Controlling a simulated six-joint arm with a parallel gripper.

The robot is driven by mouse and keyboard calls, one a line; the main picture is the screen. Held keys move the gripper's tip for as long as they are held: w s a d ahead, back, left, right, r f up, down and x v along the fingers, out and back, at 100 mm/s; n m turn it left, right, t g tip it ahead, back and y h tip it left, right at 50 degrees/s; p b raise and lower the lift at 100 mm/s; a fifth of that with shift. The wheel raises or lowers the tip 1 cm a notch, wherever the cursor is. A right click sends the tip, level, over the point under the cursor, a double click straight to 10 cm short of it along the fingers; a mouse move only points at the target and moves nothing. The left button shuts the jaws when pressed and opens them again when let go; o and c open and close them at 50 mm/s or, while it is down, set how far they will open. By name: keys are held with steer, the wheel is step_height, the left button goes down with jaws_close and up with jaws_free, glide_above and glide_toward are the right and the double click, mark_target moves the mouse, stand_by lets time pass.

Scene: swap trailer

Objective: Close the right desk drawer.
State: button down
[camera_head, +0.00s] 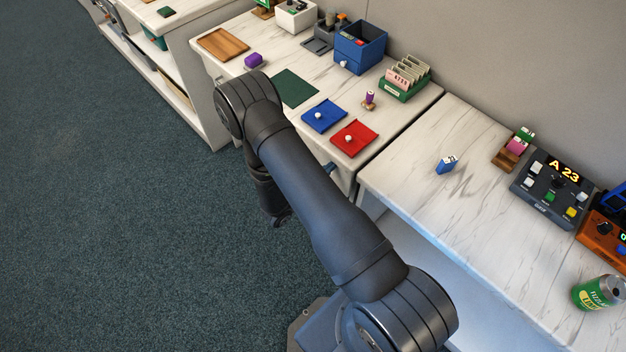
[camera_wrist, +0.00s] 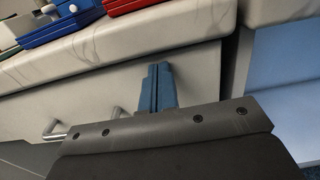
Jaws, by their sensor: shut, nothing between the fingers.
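The pale front of the desk drawer (camera_wrist: 205,75) lies below the marbled desk edge (camera_wrist: 110,42) in the wrist view. Silver metal handle parts (camera_wrist: 56,133) show at its lower left, partly hidden by my gripper's body. My gripper's blue fingers (camera_wrist: 158,86) are together and empty, in front of the right part of this front; I cannot tell whether they touch it. In the head view the fingertips (camera_head: 330,168) show small just below the desk edge, and my arm hides most of the drawer. How far the drawer stands out cannot be told.
A red tray (camera_head: 355,138) and blue tray (camera_head: 324,116) lie on the desk above the fingers. A second table (camera_head: 420,200) stands to the right across a narrow gap. The carpet (camera_head: 130,260) left of my arm is clear.

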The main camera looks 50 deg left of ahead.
steer(key=shift+w+r, duration=0.1)
steer(key=shift+w, duration=1.15)
steer(key=shift+s+a, duration=0.1)
steer(key=shift+a, duration=0.05)
steer(key=s, duration=1.4)
steer(key=shift+s, duration=0.25)
steer(key=w, duration=1.4)
